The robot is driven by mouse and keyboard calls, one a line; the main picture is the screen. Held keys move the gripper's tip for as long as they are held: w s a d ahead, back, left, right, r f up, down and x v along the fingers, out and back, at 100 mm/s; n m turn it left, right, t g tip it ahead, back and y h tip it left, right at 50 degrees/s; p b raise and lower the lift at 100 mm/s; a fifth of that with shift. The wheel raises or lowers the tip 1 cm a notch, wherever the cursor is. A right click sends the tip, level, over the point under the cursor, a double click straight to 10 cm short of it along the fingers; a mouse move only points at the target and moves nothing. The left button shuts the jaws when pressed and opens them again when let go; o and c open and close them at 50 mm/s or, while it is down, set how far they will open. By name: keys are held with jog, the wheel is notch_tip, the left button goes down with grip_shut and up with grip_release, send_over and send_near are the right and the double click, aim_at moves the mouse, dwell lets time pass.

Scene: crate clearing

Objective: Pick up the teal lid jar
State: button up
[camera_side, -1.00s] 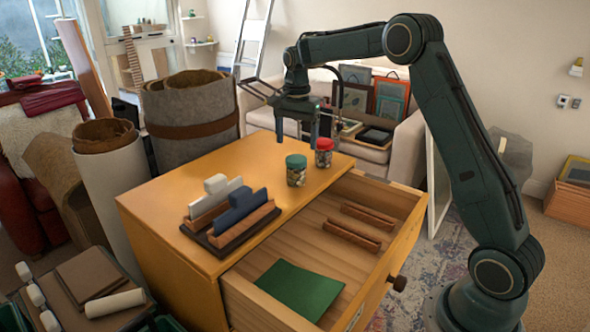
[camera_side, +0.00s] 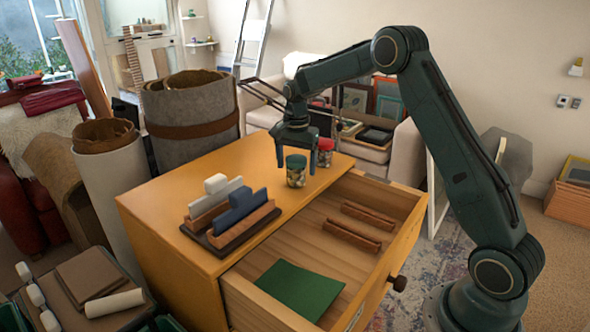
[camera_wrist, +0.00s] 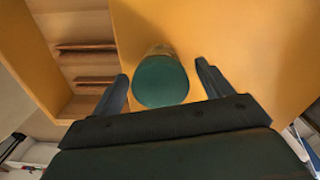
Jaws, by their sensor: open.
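The teal lid jar (camera_side: 296,172) stands upright on the yellow cabinet top, near the edge above the open drawer. A red lid jar (camera_side: 325,152) stands just behind it to the right, partly hidden by a finger. My gripper (camera_side: 296,165) is open, pointing down, with its fingers around the upper part of the teal lid jar in the side view. In the wrist view the teal lid (camera_wrist: 161,81) lies between the two fingertips of my gripper (camera_wrist: 162,72), with a gap on each side. The red lid jar does not show in the wrist view.
The open drawer (camera_side: 262,302) holds a green sheet (camera_side: 300,289) and two brown wooden rails (camera_side: 352,235). A dark rack (camera_side: 229,236) with blue and white blocks stands at the front left of the cabinet top (camera_side: 160,205). The top's back left is clear.

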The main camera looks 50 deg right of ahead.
jog(key=shift+f, duration=1.3)
jog(key=c, duration=1.2)
jog(key=shift+r, duration=0.15)
notch_tip(320, 180, up, 20)
